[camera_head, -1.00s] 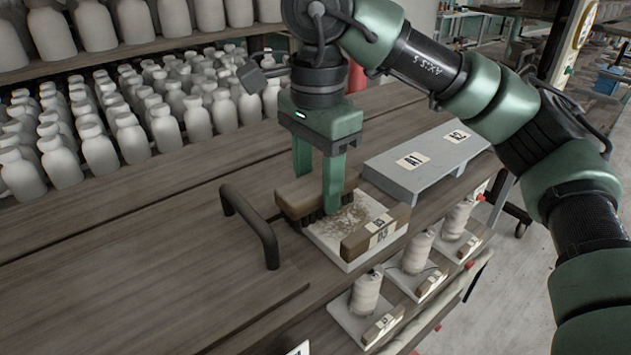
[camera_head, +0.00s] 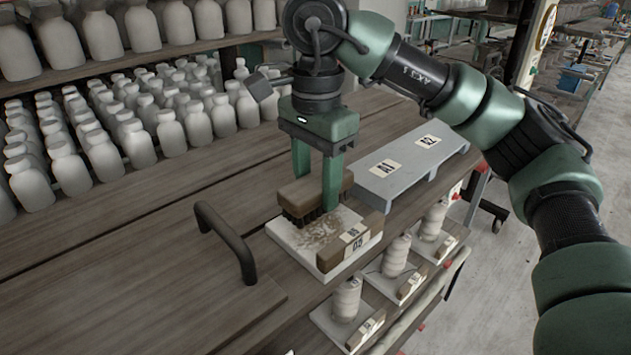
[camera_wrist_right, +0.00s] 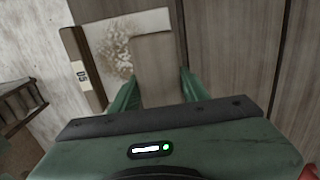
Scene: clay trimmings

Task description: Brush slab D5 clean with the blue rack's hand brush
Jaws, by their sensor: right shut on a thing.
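My right gripper (camera_head: 318,192) is shut on a brown wooden hand brush (camera_head: 297,192) with dark bristles pointing down. The brush is at the far side of slab D5 (camera_head: 284,236), a white slab with brown specks and smears. Whether the bristles touch the slab, I cannot tell. A brown block labelled D5 (camera_head: 350,246) lies along the slab's near right edge. In the right wrist view the brush (camera_wrist_right: 155,75) lies between the fingers, beside the speckled part of the slab (camera_wrist_right: 117,48). My left gripper is not in view.
A grey board labelled A1 and A2 (camera_head: 405,178) lies right of the slab. A dark handle (camera_head: 228,240) rises from the wood at left. Several white bottles (camera_head: 100,150) stand behind. Small slabs with white spools (camera_head: 347,298) sit on a lower ledge in front.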

